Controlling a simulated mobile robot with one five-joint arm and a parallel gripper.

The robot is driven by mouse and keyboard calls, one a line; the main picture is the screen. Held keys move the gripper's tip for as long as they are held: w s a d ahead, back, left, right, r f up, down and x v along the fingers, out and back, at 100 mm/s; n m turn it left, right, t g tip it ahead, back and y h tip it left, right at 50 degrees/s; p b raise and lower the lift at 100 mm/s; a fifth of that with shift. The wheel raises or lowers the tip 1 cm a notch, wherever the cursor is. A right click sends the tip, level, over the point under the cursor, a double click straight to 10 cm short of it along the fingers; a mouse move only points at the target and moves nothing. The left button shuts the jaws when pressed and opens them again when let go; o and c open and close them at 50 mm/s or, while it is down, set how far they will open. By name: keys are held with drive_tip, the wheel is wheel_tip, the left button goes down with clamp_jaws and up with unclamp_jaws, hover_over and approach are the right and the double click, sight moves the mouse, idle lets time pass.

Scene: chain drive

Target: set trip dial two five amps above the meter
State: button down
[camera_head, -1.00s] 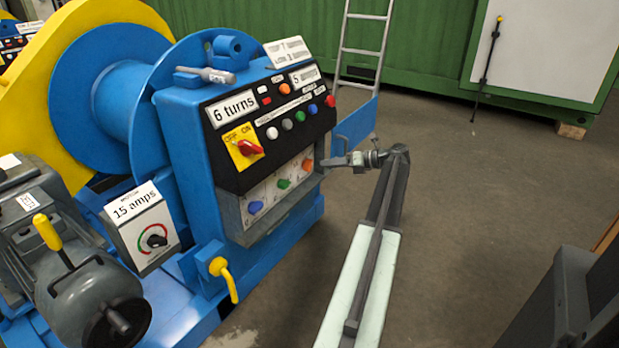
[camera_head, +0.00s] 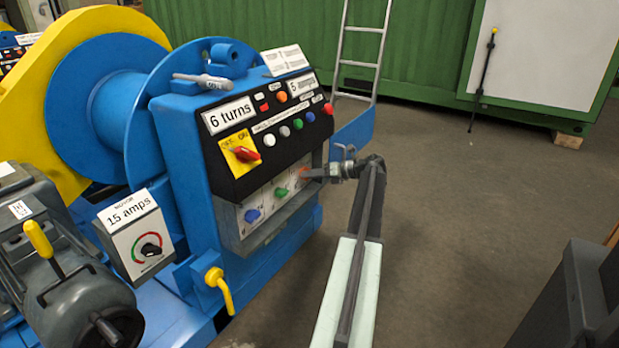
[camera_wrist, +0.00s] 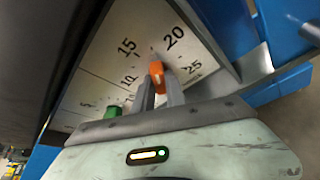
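The orange knob (camera_wrist: 157,77) stands between my gripper's two fingers (camera_wrist: 159,92) in the wrist view. Its printed scale shows 10, 15, 20 and 25; its exact setting is unclear. Whether the fingers press on it I cannot tell. In the head view my gripper (camera_head: 312,174) is at the right end of the lower grey panel, partly covering the orange knob (camera_head: 303,171). The blue knob (camera_head: 252,215) and green knob (camera_head: 281,192) are to its left. A sign on the console reads "5 amps" (camera_head: 301,87). A motor box sign reads "15 amps" (camera_head: 127,210).
The blue console (camera_head: 180,150) also carries a "6 turns" sign (camera_head: 229,114), a red switch (camera_head: 246,153) and several coloured buttons above the knobs. A yellow lever (camera_head: 221,290) juts out below.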

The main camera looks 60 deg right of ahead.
drive_tip(key=shift+a+f, duration=0.1)
drive_tip(key=shift+a, duration=0.2)
drive_tip(key=shift+d+r+n, duration=0.15)
drive_tip(key=shift+r+n, duration=0.05)
drive_tip(key=shift+n, duration=0.1)
drive_tip(key=shift+n+h+p, duration=0.7)
drive_tip(key=shift+n+h, duration=0.2)
drive_tip(key=shift+n, duration=0.1)
drive_tip(key=n+h, duration=0.3)
drive_tip(key=n, duration=0.1)
drive_tip(key=shift+f, duration=0.15)
drive_tip(key=n+h+b, duration=0.1)
drive_tip(key=n, duration=0.1)
drive_tip(key=n+h+b, duration=0.1)
drive_tip(key=n+b, duration=0.1)
drive_tip(key=shift+a+f, duration=0.15)
drive_tip(key=shift+a, duration=0.05)
drive_tip(key=shift+w+a+n+t+h+b, duration=0.1)
drive_tip(key=shift+n+t+h+b, duration=0.6)
drive_tip(key=shift+n+h+b, duration=0.75)
drive_tip(key=shift+n+y, duration=0.35)
